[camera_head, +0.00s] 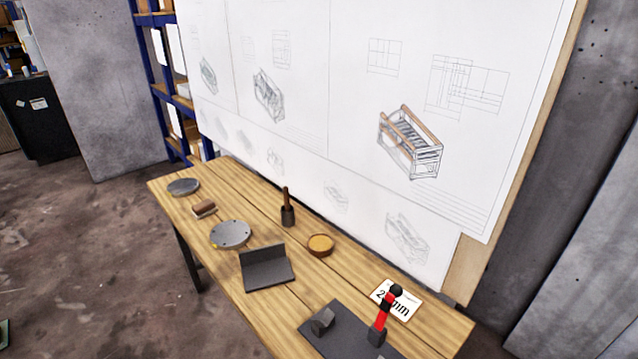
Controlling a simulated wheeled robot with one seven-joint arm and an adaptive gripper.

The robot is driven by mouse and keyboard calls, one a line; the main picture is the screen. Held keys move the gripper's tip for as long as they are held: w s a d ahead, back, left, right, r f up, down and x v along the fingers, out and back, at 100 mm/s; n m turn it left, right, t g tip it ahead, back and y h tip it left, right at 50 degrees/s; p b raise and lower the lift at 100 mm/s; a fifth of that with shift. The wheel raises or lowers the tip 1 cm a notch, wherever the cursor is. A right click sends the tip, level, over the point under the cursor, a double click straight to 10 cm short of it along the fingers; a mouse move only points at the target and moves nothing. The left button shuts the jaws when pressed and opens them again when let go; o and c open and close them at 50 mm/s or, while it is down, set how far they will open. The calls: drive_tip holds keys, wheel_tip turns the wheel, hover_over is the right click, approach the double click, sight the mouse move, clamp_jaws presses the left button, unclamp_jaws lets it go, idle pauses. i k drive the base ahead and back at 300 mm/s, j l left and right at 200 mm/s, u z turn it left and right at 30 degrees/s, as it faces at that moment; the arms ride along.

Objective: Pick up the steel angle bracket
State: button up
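The steel angle bracket (267,268) is a dark grey L-shaped piece near the middle of the wooden workbench (228,268). One flat leg lies on the bench and the other stands up along its back left side. Nothing covers it. My gripper is not in the head view, so its state and its distance from the bracket do not show.
A round metal disc (230,234) lies just behind left of the bracket. A wood-handled tool (287,209) and a round yellowish dish (320,245) stand behind it.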

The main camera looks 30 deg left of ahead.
sight(268, 266)
drive_tip(key=j+u, duration=0.15)
drive_tip(key=u, duration=1.15)
drive_tip(key=i+j+z, duration=0.2)
drive_tip(key=j, duration=0.15)
drive_tip(key=i+j+z, duration=0.15)
drive_tip(key=j, duration=0.25)
drive_tip(key=i+j+z, duration=0.2)
drive_tip(key=j, duration=0.25)
drive_tip(key=i+j+z, duration=0.15)
drive_tip(key=j, duration=0.25)
drive_tip(key=j+z, duration=0.2)
drive_tip(key=j, duration=0.25)
drive_tip(key=i, duration=0.05)
